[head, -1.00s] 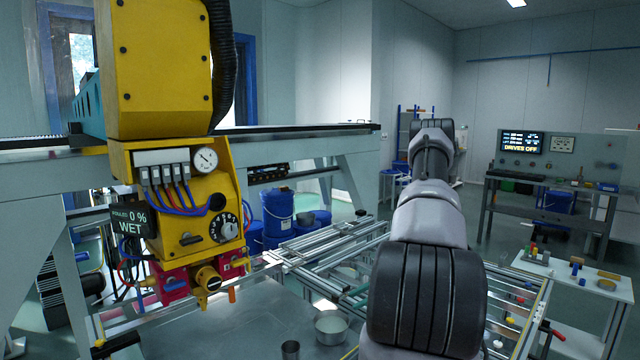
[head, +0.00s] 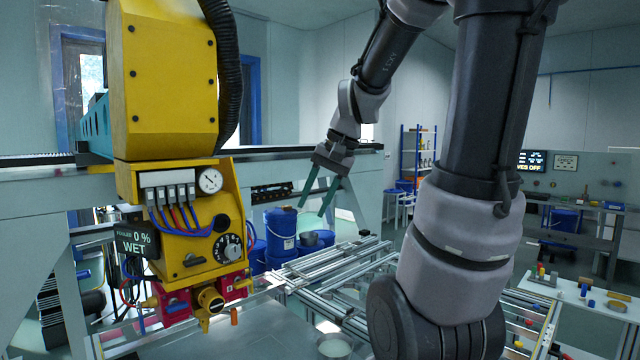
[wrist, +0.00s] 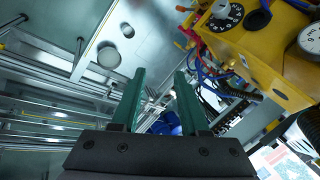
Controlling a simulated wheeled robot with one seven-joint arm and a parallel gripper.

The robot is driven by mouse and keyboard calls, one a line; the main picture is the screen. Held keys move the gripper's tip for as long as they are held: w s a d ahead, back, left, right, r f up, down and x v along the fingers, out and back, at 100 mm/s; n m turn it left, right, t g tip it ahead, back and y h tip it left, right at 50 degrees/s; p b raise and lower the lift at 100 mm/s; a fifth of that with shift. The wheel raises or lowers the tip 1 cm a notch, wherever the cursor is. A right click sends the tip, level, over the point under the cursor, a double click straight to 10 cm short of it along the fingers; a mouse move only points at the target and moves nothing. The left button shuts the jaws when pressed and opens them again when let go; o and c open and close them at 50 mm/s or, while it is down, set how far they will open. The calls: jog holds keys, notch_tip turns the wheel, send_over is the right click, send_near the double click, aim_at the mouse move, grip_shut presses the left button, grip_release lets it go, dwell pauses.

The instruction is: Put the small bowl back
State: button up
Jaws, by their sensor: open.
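A pale round bowl (head: 335,347) stands on the grey panel bed (head: 265,328) at the bottom of the head view, partly cut by the frame edge.
The yellow machine head (head: 195,215) with hoses and dial hangs at left above the bed. Aluminium rails (head: 330,275) lie right of it. Blue drums (head: 281,232) stand behind. A side table (head: 575,296) with small coloured parts is at right.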

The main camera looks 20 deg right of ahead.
jog(key=s+a+r+n+t+h, duration=0.1)
jog(key=s+a+r+n+t, duration=0.1)
jog(key=s+r, duration=0.3)
jog(key=shift+s+a+n+t, duration=0.3)
jog(key=shift+s+t, duration=0.4)
jog(key=shift+s, duration=1.2)
jog(key=shift+r, duration=0.1)
